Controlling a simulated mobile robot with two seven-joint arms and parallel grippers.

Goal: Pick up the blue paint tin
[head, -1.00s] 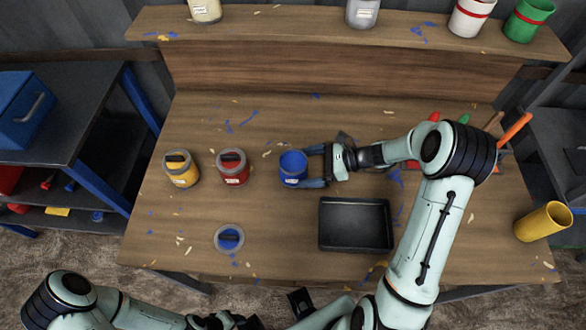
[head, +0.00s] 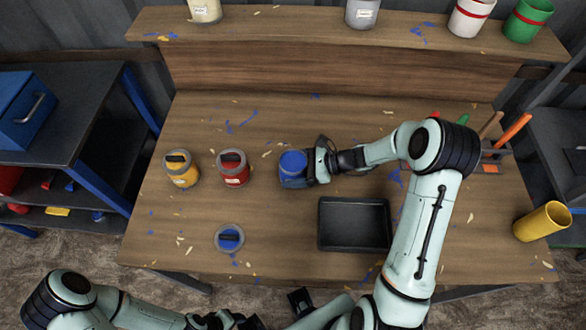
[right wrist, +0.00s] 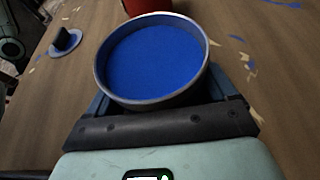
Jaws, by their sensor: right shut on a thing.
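The blue paint tin (head: 292,164) stands open on the wooden workbench, right of the red tin, and is full of blue paint. My right gripper (head: 306,170) reaches it from the right and is shut around its sides. In the right wrist view the blue tin (right wrist: 152,62) fills the space between the fingers, which are mostly hidden behind its rim. I cannot tell whether the tin touches the bench. My left gripper (head: 222,322) is at the bottom edge of the head view, away from the bench; its jaws are unclear.
A red tin (head: 233,168) and a yellow tin (head: 181,169) stand left of the blue tin. A black tray (head: 355,225) sits front right.

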